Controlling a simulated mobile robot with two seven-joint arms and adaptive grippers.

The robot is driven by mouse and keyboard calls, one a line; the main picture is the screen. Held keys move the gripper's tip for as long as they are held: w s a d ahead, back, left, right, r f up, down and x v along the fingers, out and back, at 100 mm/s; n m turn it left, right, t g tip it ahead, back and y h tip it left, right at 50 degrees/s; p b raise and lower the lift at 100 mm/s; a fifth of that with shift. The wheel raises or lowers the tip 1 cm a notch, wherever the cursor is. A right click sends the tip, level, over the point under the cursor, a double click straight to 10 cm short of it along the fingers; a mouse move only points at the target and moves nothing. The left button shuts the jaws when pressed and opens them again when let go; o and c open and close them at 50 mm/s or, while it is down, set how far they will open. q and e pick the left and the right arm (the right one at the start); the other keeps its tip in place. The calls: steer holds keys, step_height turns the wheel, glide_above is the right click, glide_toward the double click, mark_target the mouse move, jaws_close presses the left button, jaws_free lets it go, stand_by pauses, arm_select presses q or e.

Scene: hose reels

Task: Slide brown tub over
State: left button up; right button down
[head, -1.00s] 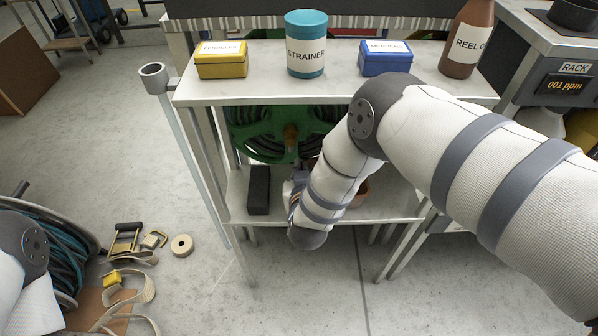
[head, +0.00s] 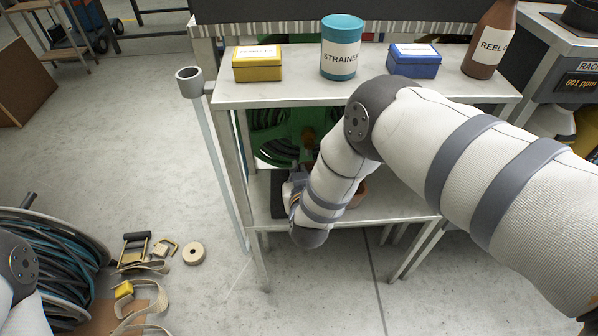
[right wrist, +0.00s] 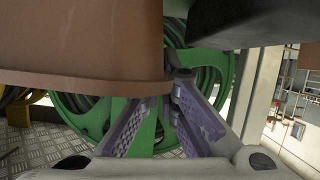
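The brown tub (head: 361,190) is on the lower shelf, mostly hidden behind my right forearm in the head view. In the right wrist view the tub (right wrist: 80,45) is large and close, filling the upper left, with its edge crossing in front of the left-hand finger's tip. My right gripper (right wrist: 172,95) shows two textured fingers with a gap between them and nothing held there. Whether it touches the tub is unclear. In the head view this gripper (head: 294,187) is partly hidden by my wrist. My left gripper is out of view; only part of that arm shows.
A black block (head: 278,195) stands on the lower shelf (head: 400,207) beside my right gripper. A green hose reel (head: 285,135) is behind. The upper shelf holds a yellow box (head: 258,66), teal strainer can (head: 342,50), blue box (head: 414,62) and brown bottle (head: 490,42).

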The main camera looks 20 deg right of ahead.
steer(key=c, duration=1.7)
jaws_free()
steer(key=v, duration=1.2)
steer(key=shift+r, duration=0.1)
